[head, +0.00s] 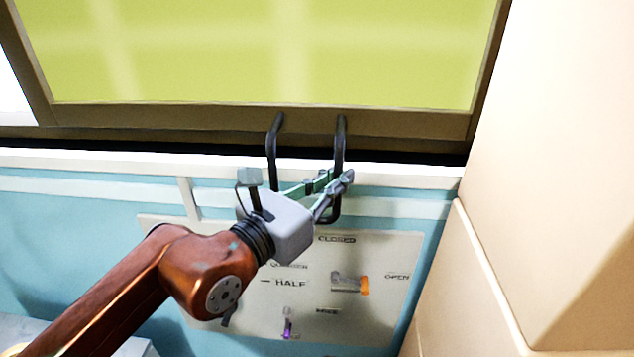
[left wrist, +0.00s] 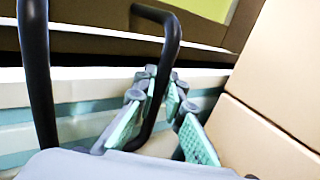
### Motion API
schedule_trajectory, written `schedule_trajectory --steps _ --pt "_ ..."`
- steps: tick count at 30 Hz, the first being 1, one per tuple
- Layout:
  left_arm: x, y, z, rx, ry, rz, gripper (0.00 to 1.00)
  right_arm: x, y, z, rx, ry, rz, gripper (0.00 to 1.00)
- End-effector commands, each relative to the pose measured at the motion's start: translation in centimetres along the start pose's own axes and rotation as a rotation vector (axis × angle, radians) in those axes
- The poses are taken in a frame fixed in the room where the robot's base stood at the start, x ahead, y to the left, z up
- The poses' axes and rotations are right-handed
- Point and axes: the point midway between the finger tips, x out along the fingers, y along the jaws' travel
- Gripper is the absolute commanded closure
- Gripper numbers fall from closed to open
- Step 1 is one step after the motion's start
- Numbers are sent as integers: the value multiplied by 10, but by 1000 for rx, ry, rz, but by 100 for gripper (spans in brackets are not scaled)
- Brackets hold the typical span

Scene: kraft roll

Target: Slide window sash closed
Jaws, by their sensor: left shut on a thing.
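The window sash (head: 262,118) has a brown frame around a yellow-green pane and fills the top of the head view. My left gripper (head: 335,182) reaches in from the lower left and is shut on the right-hand bar of the handle. In the left wrist view the black handle (left wrist: 171,40) passes down between the green-padded fingers (left wrist: 160,100). A dark gap shows below the sash rail, above the white sill (head: 400,170). My right gripper is in neither view.
A white panel (head: 380,310) with labels "CLOSED", "HALF" and "OPEN" and small levers is on the blue wall below the sill. Large beige boxes (head: 560,150) stand close on the right. A bright opening shows at the far left.

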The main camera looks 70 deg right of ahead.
Motion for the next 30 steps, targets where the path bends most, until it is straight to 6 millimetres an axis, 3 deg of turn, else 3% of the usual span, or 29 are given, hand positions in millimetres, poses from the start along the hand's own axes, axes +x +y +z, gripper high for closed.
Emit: schedule_trajectory --steps 10,11,18,30 --pt "3 -6 2 -1 -5 -9 100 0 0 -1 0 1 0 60" --pt "3 -6 2 -1 -6 -9 89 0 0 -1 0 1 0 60" --pt "3 -5 2 -1 -4 -8 73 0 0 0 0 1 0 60" --pt "-6 -3 2 0 -4 -5 72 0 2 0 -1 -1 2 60"
